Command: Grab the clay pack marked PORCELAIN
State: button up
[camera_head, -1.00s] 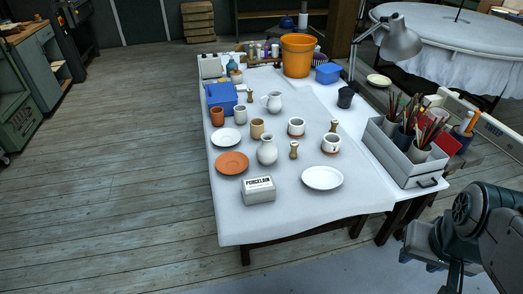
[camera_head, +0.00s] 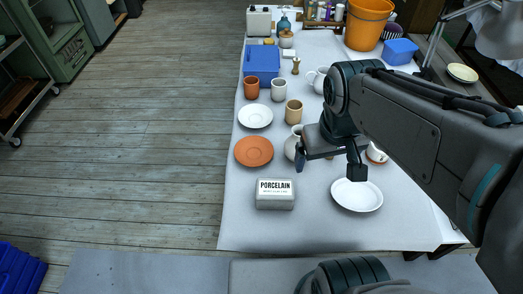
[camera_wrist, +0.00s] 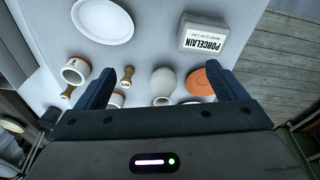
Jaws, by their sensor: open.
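The clay pack marked PORCELAIN (camera_head: 275,195) is a grey-white block with a white label, lying near the front edge of the white-covered table (camera_head: 310,230). In the wrist view the pack (camera_wrist: 203,36) is at the upper right, beyond the fingertips and apart from them. My gripper (camera_head: 331,167) is open and empty above the table, to the right of the pack and over the area of the white vase (camera_head: 292,146), which it partly hides. Both fingers (camera_wrist: 165,88) show wide apart in the wrist view.
A terracotta plate (camera_head: 254,151) lies behind the pack and a white plate (camera_head: 357,195) to its right. Cups, a blue box (camera_head: 262,62) and an orange bucket (camera_head: 368,24) stand farther back. The cloth in front of the pack is clear.

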jog(key=w+a+f+n+g+h+b, duration=0.2)
jog(key=w+a+f+n+h+b, duration=0.15)
jog(key=a+f+n+b, duration=0.4)
jog(key=n+h+b, duration=0.3)
jog(key=n+b, duration=0.2)
jog(key=n, duration=0.3)
send_near(274, 188)
jog(key=b+x, duration=0.1)
jog(key=x, duration=0.6)
jog(key=shift+w+d+f, duration=0.1)
jog(key=shift+d+f, duration=0.05)
jog(key=shift+d, duration=0.05)
jog(key=b+x, duration=0.1)
jog(key=x, duration=0.4)
jog(key=shift+f, duration=0.25)
jog(key=shift+a+r, duration=0.1)
jog(key=c, duration=1.8)
